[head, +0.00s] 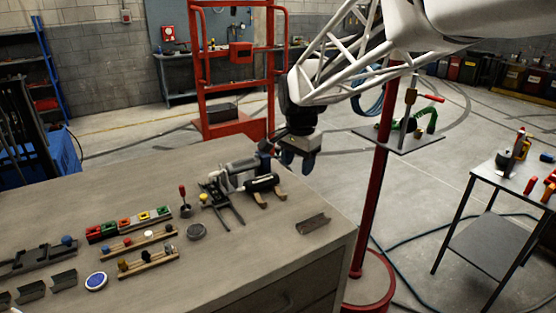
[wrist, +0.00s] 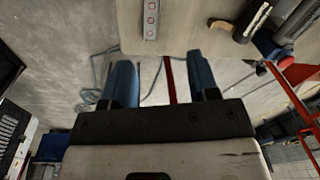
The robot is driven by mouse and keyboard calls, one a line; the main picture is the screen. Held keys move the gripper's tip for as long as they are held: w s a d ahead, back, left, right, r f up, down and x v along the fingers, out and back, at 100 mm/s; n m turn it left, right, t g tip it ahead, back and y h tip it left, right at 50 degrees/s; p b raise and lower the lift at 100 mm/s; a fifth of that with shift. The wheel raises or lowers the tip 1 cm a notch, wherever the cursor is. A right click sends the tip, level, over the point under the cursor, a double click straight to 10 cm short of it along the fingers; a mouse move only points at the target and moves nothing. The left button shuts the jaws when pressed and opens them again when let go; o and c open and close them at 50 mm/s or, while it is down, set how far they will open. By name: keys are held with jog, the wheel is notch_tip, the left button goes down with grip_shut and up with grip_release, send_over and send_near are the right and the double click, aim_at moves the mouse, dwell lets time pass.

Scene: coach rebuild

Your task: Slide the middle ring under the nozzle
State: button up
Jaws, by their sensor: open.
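My gripper (head: 299,155) hangs above the back right part of the workbench, its blue fingers apart and empty. In the wrist view the two blue fingers (wrist: 165,83) are spread, with floor and bench edge behind them. A short grey strip (wrist: 151,20) with several small reddish rings lies on the bench beyond the fingers, not touched. In the head view a grey and black device on wooden feet (head: 262,183) stands below my gripper. I cannot tell which part is the nozzle.
A coloured block row (head: 128,224), wooden racks (head: 148,262) and a round blue-white tin (head: 96,281) stand left. A red post (head: 370,205) rises beyond the bench.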

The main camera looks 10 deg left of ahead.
jog(key=w+a+f+m, duration=0.1)
jog(key=w+a+f, duration=0.1)
jog(key=a, duration=0.6)
jog(key=w+a+f+m, duration=0.1)
jog(key=w+a+f, duration=0.2)
jog(key=a, duration=0.4)
jog(key=m+g, duration=0.1)
send_over(203, 195)
notch_tip(203, 195, down, 7)
jog(key=shift+r, duration=0.15)
jog(key=shift+d+f, duration=0.1)
jog(key=shift+f, duration=3.85)
jog(key=shift+c, duration=0.5)
grip_shut()
